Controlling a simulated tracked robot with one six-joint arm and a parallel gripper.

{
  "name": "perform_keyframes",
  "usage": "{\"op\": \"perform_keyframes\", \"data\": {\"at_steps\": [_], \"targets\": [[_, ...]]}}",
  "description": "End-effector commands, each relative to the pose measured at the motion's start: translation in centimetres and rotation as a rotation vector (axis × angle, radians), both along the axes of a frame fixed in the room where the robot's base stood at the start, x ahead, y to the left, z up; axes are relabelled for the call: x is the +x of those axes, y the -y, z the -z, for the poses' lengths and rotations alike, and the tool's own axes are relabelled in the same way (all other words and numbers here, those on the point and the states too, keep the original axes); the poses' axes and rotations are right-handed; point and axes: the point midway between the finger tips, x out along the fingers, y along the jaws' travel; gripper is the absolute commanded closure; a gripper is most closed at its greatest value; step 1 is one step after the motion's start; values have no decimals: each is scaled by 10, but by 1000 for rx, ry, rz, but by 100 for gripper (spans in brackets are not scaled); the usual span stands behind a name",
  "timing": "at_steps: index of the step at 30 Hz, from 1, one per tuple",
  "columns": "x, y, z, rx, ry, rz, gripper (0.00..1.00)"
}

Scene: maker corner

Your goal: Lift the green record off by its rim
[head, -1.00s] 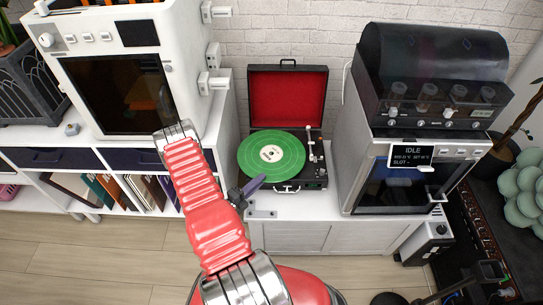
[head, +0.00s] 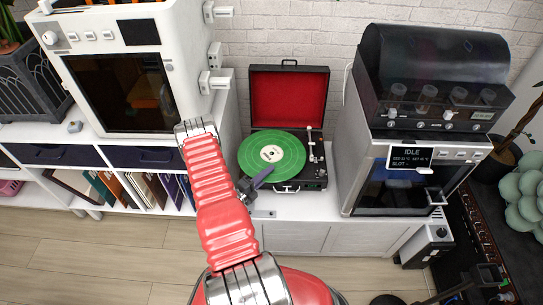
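The green record (head: 285,150) with a cream label lies flat on an open black suitcase turntable (head: 316,174) with a red-lined lid. The record's left edge reaches past the turntable body. My gripper (head: 264,176) is at the record's front-left rim, its dark grey-purple finger pointing up and right. In this view the finger overlaps the rim. I cannot tell whether it touches the record or whether the fingers are apart. My red arm hides the area left of the gripper. The tonearm (head: 311,150) stands to the right of the record.
The turntable stands on a white cabinet (head: 330,205). A white oven-like machine (head: 130,60) stands on the left. Free cabinet top shows in front of the turntable.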

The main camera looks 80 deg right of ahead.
Motion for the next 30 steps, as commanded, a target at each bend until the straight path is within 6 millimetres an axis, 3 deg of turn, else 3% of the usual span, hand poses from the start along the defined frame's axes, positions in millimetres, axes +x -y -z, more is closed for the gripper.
{"op": "perform_keyframes", "data": {"at_steps": [4,11,30], "targets": [[0,0,0,0,0,-1,85],[1,0,0,0,0,-2,100],[2,-1,1,3,1,-4,100]]}}
